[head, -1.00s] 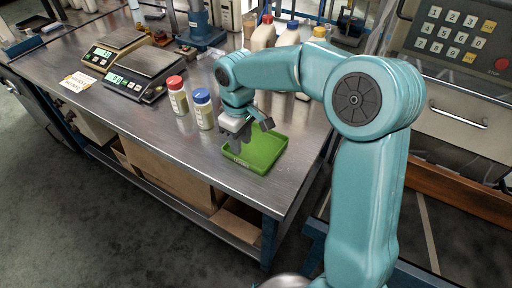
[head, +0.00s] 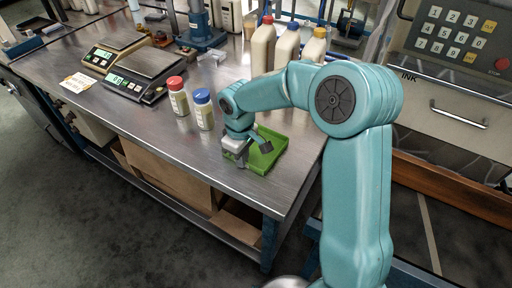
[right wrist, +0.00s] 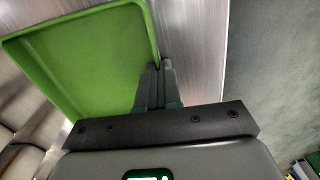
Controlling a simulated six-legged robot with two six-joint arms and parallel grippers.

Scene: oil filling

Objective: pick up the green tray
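The green tray (head: 268,157) lies flat near the front right edge of the metal table. My right gripper (head: 238,161) is low at the tray's left side and hides part of that side. In the right wrist view the tray (right wrist: 85,60) fills the upper left. The fingers of my right gripper (right wrist: 158,82) are close together there, with the tray's rim running in between them, so they look shut on the rim. My left gripper is in neither view.
A red-capped jar (head: 177,97) and a blue-capped jar (head: 203,110) stand just left of my right gripper. Large bottles (head: 263,48) stand behind my right arm. Two scales (head: 140,74) are at the back left. The table's front middle is clear.

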